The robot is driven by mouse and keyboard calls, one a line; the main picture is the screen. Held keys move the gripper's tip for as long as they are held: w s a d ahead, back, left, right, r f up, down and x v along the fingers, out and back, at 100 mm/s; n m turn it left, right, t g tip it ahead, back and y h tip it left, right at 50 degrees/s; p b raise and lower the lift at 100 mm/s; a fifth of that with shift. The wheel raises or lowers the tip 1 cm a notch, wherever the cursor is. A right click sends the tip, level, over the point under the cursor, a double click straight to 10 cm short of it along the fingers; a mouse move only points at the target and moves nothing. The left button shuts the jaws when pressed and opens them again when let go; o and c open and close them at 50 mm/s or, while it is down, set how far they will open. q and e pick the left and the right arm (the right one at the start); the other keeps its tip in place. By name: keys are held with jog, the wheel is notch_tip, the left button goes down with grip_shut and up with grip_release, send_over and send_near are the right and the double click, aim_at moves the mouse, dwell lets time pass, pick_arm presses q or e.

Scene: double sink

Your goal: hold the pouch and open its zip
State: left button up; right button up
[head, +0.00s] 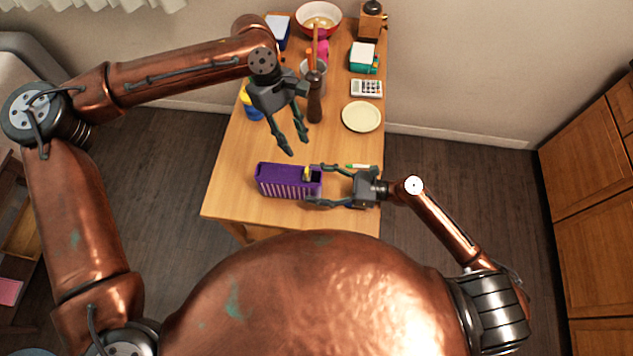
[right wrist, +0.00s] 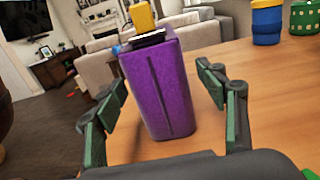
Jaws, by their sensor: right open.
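The purple pouch (head: 285,183) stands upright near the front of the table, with pale stripes along its front side. In the right wrist view its narrow end (right wrist: 158,90) faces the camera, with a dark seam down it. A yellow tab (right wrist: 143,15) sits at its top near this end. My right gripper (head: 313,185) is open, its fingers on either side of the pouch's right end, with visible gaps in the wrist view. My left gripper (head: 296,146) is open and empty, above and behind the pouch, pointing down towards it.
The wooden table (head: 235,190) holds a dark pepper mill (head: 315,98), a cup of utensils, a pale plate (head: 362,116), a calculator (head: 366,88) and a blue and yellow container (head: 252,103). A red bowl (head: 318,18) stands at the back. Table left of the pouch is clear.

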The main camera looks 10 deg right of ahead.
aim_at(290, 181)
jog(key=shift+x, duration=3.85)
jog(key=shift+c, duration=0.6)
jog(key=c, duration=1.2)
pick_arm(q)
jog(key=shift+s+d+m, duration=0.1)
jog(key=shift+d+m, duration=0.05)
jog(key=shift+m, duration=0.15)
jog(key=c, duration=0.3)
jog(key=shift+s+d+m, duration=0.1)
jog(key=shift+d+m, duration=0.1)
jog(key=shift+m, duration=0.3)
jog(key=shift+c, duration=0.8)
jog(key=d+m+y, duration=0.1)
jog(key=m, duration=0.3)
jog(key=s+d+m, duration=0.1)
jog(key=d+m, duration=0.1)
jog(key=m, duration=0.1)
jog(key=s+d+m+t+y, duration=0.1)
jog(key=m, duration=0.3)
jog(key=shift+s+d+m+y, duration=0.15)
jog(key=shift+d+m+y, duration=0.15)
grip_shut()
jog(key=s+d+m+t+y, duration=0.2)
jog(key=d+m, duration=0.3)
jog(key=m, duration=1)
jog(key=shift+s+d+r+t, duration=0.3)
jog(key=shift+s+r+t, duration=0.2)
jog(key=shift+s, duration=0.15)
